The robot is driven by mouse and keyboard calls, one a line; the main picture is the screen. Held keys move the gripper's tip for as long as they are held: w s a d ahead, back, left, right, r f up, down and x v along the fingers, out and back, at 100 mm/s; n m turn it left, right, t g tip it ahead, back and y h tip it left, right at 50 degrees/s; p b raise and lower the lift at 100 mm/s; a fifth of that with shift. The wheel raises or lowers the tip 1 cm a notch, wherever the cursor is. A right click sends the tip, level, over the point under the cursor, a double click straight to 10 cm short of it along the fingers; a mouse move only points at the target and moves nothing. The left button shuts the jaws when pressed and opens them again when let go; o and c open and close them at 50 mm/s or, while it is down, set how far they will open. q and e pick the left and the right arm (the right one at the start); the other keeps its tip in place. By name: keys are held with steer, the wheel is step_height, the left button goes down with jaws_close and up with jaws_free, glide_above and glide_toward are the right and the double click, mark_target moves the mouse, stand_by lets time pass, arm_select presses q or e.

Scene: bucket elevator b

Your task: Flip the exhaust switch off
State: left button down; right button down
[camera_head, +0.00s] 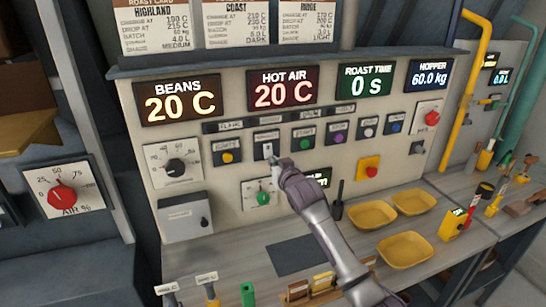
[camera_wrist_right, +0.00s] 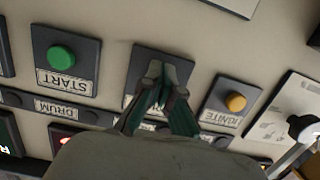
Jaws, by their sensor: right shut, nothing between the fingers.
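The switch (camera_head: 267,149) is a small pale toggle on a dark plate in the panel's button row, between the yellow ignite button and the green start button. The label above it is too small to read for sure. My right gripper (camera_head: 275,163) is shut and empty, its tips at the lower part of this plate. In the right wrist view, the switch plate (camera_wrist_right: 143,62) shows behind the tips of my right gripper (camera_wrist_right: 162,80). The fingers partly cover the switch, so I cannot tell its position or whether they touch it. My left gripper is not in view.
The ignite button (camera_head: 227,157) and start button (camera_head: 303,144) flank the switch closely. A green knob (camera_head: 263,198) is below. A red stop button (camera_head: 371,171) is to the right. Yellow trays (camera_head: 405,249) stand on the counter, with tools further right.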

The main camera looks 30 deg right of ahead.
steer(key=shift+w+d+f, duration=0.1)
steer(key=shift+w+d, duration=0.05)
steer(key=shift+w, duration=0.45)
steer(key=shift+w+f+t+b, duration=0.1)
steer(key=shift+w+t+b, duration=0.15)
steer(key=shift+b, duration=0.55)
steer(key=shift+s+f, duration=0.1)
